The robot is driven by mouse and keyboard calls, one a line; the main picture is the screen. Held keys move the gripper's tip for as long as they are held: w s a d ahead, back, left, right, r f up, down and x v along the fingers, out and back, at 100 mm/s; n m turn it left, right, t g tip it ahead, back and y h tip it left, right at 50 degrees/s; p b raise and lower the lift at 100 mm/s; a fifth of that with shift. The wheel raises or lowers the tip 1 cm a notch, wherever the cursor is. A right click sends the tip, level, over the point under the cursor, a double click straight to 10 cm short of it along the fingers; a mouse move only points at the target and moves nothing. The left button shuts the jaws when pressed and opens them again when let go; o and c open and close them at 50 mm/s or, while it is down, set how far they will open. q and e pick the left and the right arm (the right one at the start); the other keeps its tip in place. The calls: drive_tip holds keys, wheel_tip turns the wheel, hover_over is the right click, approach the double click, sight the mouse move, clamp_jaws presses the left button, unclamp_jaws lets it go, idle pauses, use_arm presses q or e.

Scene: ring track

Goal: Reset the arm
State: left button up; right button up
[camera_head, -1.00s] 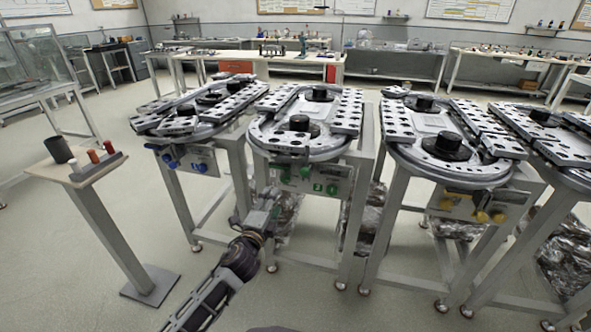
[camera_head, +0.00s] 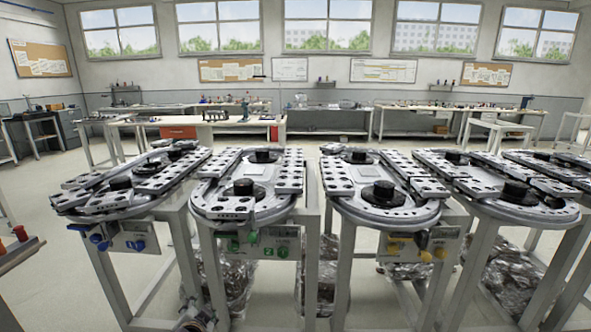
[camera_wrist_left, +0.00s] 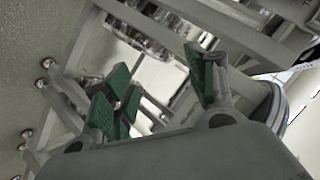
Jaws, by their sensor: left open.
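My left gripper (camera_wrist_left: 158,92) shows in the left wrist view, with its green-padded fingers spread apart and nothing between them. Beyond the fingers are pale metal stand legs and shiny wrapped material, seen at a tilt. In the head view only a small part of what looks like my left arm shows at the bottom edge, below the ring tracks; its fingers cannot be made out there. My right gripper is in neither view.
Several ring tracks on metal stands span the head view: one with blue knobs (camera_head: 98,240), one with green knobs (camera_head: 236,240), one with yellow knobs (camera_head: 426,250). A small stand with red pieces (camera_head: 20,234) is at the left edge. Workbenches (camera_head: 220,128) line the back.

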use_arm(q)
drive_tip(key=s+d+f+n+g+h+p, duration=0.2)
drive_tip(key=s+d+f+g+p, duration=0.25)
drive_tip(key=s+f, duration=0.8)
drive_tip(key=s+d+f+n+g+h+p, duration=0.2)
drive_tip(key=s+d+f+g+p, duration=0.25)
drive_tip(key=s+f, duration=0.75)
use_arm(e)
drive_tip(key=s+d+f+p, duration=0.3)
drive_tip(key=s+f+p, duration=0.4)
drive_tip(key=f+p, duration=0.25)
use_arm(q)
drive_tip(key=s+a+p, duration=0.4)
drive_tip(key=s+p, duration=0.4)
drive_tip(key=s, duration=0.4)
drive_tip(key=s+a+g+y+p, duration=0.1)
drive_tip(key=s+a+p, duration=0.3)
drive_tip(key=s+p, duration=0.4)
drive_tip(key=s, duration=0.5)
drive_tip(key=shift+s+r+p, duration=0.25)
drive_tip(key=shift+r+p, duration=0.05)
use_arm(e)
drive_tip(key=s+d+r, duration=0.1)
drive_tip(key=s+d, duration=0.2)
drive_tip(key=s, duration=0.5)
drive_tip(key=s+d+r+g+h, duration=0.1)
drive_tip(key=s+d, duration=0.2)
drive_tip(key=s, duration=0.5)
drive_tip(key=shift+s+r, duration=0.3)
